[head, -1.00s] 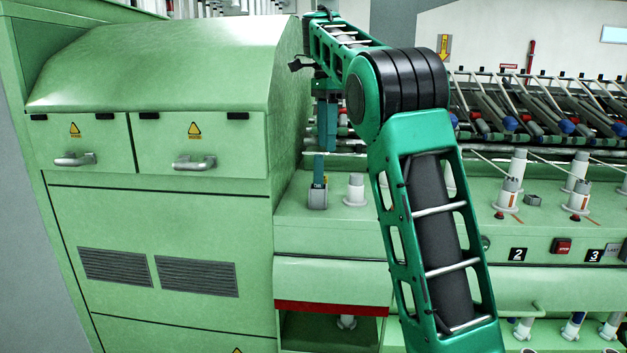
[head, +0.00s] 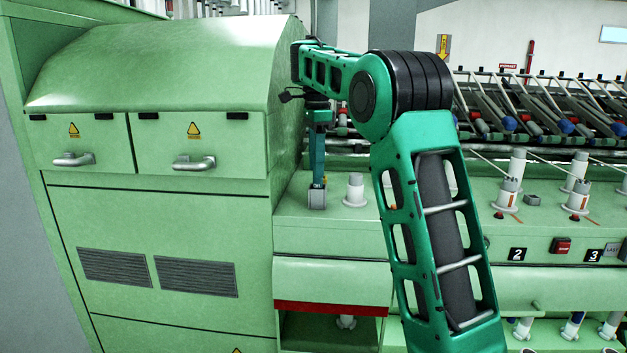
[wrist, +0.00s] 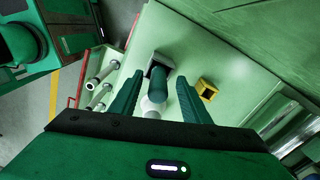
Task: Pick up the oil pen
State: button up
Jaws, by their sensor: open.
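The oil pen appears to be the green cylinder with a pale round end in the wrist view (wrist: 157,85). It stands upright in a small grey square holder (head: 317,198) on the green machine ledge. The holder also shows in the wrist view (wrist: 159,63). My gripper (wrist: 158,80) is open, pointing down, with one finger on each side of the pen and gaps visible on both sides. In the head view my gripper (head: 319,165) is just above the holder and largely hides the pen.
A white spindle (head: 355,190) stands on the ledge just right of the holder. A tall green cabinet (head: 150,220) rises close on the left. A yellow hollow block (wrist: 208,90) lies near the holder in the wrist view. More spindles (head: 508,192) stand farther right.

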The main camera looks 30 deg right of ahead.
aim_at(318, 181)
jog(key=shift+f, duration=1.4)
grip_shut()
jog(key=shift+r, duration=0.2)
